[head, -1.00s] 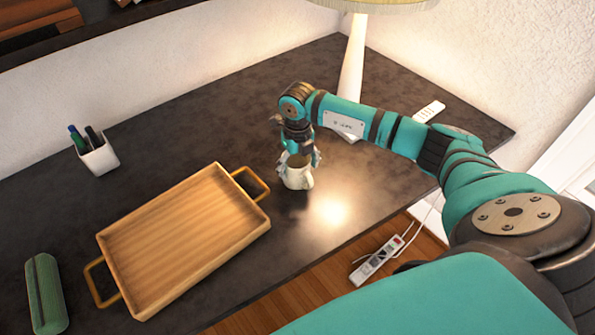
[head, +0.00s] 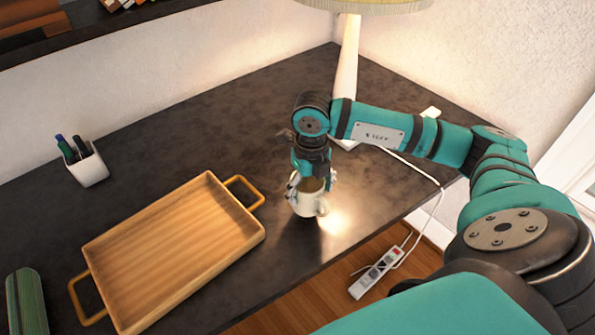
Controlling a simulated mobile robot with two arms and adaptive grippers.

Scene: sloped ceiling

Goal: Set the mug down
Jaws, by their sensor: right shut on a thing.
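The mug (head: 308,204) is cream-white and upright, over the dark desk (head: 290,242) near its front edge, right of the wooden tray. My right gripper (head: 312,184) comes down on it from above and is shut on it, with fingers at both sides of the rim. The mug's handle shows at its lower right. I cannot tell whether the mug's base touches the desk. My left gripper is not in view.
A wooden tray (head: 258,236) with two handles lies left of the mug. A white pen cup (head: 88,168) stands at the back left, and a green case (head: 27,303) at the front left. A lamp (head: 347,68) stands behind my right arm. Bare desk lies between tray and lamp.

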